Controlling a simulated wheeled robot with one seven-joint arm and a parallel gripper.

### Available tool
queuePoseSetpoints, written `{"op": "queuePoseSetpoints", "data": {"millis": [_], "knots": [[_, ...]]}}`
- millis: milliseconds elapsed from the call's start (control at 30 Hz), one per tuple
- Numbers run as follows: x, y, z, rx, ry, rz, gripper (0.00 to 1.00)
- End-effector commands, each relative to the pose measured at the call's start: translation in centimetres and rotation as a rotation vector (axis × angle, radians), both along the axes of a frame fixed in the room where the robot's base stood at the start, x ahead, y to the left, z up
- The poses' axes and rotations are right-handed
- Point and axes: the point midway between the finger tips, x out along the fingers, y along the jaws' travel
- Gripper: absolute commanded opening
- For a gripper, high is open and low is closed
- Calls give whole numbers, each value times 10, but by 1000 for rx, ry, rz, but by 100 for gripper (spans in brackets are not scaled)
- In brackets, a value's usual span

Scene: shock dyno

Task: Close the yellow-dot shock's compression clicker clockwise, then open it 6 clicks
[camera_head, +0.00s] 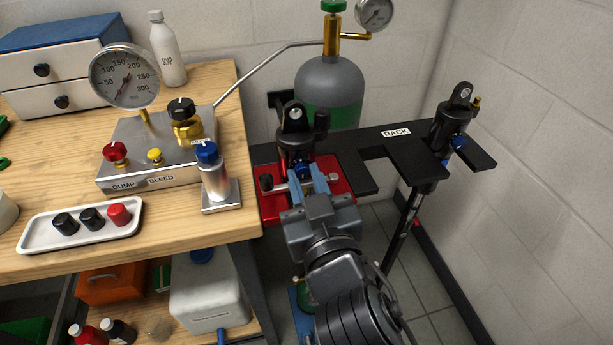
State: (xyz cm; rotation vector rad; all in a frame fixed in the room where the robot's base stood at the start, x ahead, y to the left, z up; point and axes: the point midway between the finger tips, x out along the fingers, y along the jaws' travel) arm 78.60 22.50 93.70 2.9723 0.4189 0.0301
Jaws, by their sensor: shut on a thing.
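A black shock (294,132) stands upright at the red clamp (268,204) beside the bench. A blue clicker knob (302,170) shows low on its body, on the side facing me. My gripper (306,180) reaches up to this knob from below, its two blue-grey fingers shut on it. The fingers and wrist hide part of the knob and clamp. A second black shock (452,122) hangs in the rack at the right, with a blue knob (459,141) and a small brass fitting. I cannot make out a yellow dot on either shock.
The black rack (375,146) runs along the wall behind my gripper, with a grey-green gas bottle (330,85) behind it. On the bench at left are a gauge panel (150,180), a blue-topped cylinder (214,175) and a white tray (45,240) with caps. Open floor lies at right.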

Motion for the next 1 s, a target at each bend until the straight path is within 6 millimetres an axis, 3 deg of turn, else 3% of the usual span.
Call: {"op": "queuePoseSetpoints", "data": {"millis": [367, 400, 667, 1000], "knots": [[0, 0, 0, -54, -15, 0, 0], [0, 0, 0, -54, -15, 0, 26], [0, 0, 0, -53, -14, 0, 51], [-7, -2, -2, -53, -14, 1, 51]]}}
